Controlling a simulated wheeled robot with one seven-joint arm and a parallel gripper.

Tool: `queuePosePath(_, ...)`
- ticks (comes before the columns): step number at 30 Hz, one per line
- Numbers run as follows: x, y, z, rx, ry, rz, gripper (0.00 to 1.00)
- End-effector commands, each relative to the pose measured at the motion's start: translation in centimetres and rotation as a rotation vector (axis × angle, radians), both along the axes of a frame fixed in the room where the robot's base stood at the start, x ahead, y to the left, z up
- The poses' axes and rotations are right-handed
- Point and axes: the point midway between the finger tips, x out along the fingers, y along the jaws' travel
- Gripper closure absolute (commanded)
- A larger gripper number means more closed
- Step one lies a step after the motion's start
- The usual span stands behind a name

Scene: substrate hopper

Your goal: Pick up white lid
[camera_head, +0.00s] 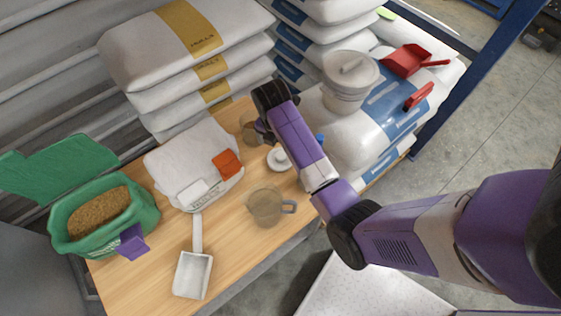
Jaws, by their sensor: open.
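A small round white lid (278,160) with a raised knob lies on the wooden table (240,240), just left of my forearm. My arm reaches in from the right, and its wrist bends down above the table's back part. My gripper (263,131) is only partly visible below the wrist, behind and a little left of the lid. It is open and apart from the lid. The fingertips are hard to make out. A larger white bucket (347,101) with its own lid on stands on the sacks at the right.
A clear jug (266,206) stands in front of the lid, and another clear container (251,130) is near my gripper. A white scoop (192,274), a white bag (185,158) with an orange item (227,163), and a green sack (104,238) are at the left. Stacked sacks (185,45) border the back.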

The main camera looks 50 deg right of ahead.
Motion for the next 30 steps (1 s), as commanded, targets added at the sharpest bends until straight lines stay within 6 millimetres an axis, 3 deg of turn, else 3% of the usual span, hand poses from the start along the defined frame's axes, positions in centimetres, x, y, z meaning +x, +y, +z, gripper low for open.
queuePosePath(14, 0.0, -0.4, -4.3, 0.001, 0.002, 0.001, 0.00)
queuePosePath(22, 0.1, -1.0, -7.9, 0.000, 0.001, 0.001, 0.00)
queuePosePath(30, 0.2, -1.1, -8.6, -0.001, -0.001, 0.000, 0.00)
